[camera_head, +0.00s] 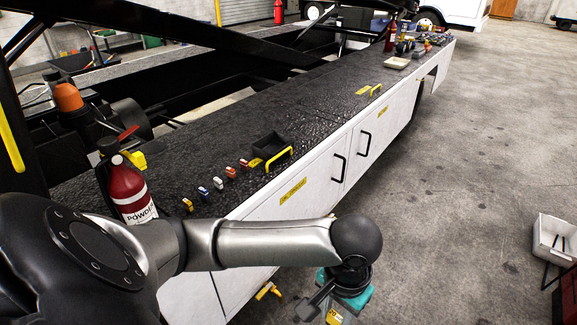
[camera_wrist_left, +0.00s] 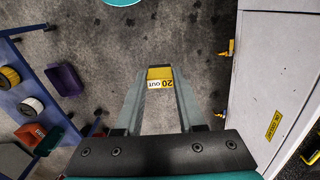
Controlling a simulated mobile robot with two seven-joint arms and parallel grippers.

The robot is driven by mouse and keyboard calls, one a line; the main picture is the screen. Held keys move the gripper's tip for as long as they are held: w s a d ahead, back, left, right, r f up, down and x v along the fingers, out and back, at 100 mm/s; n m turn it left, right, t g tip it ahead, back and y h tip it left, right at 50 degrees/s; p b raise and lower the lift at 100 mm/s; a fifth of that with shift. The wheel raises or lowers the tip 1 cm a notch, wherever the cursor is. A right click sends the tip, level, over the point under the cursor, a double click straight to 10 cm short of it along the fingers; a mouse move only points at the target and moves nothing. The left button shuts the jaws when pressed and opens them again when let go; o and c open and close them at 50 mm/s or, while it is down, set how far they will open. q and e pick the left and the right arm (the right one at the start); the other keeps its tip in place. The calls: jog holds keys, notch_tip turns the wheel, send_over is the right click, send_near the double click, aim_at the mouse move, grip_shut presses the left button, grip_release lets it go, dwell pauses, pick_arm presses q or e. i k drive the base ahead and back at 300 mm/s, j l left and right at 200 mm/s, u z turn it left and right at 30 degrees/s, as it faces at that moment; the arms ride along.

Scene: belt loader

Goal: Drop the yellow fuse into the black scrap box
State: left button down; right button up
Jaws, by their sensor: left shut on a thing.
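The yellow fuse (camera_wrist_left: 160,79), with a label reading "20 OUT", is held between the fingertips of my left gripper (camera_wrist_left: 160,85) in the left wrist view. In the head view the left gripper (camera_head: 332,312) is low at the bottom edge, out over the floor beside the white cabinet, with the yellow of the fuse (camera_head: 334,318) just showing. The black scrap box (camera_head: 268,148) is a small open box on the dark loader top, above and left of the gripper and well apart from it. My right gripper is not in view.
Several small coloured fuses (camera_head: 218,183) stand in a row left of the box. A yellow handle (camera_head: 279,158) is at its front edge. A red powder extinguisher (camera_head: 130,190) stands further left. A blue rack (camera_wrist_left: 45,100) with spools and bins is left in the wrist view.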

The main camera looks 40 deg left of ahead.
aim_at(269, 150)
jog(key=i+u, duration=0.25)
jog(key=i, duration=0.35)
jog(key=i+l+u, duration=0.25)
jog(key=i, duration=0.4)
jog(key=i+j+u, duration=0.15)
jog(key=i+u, duration=0.25)
jog(key=i+j+u, duration=0.1)
jog(key=i+u, duration=0.6)
jog(key=u, duration=0.15)
jog(key=i+l+u, duration=0.2)
jog(key=i+u, duration=0.2)
jog(key=k, duration=0.05)
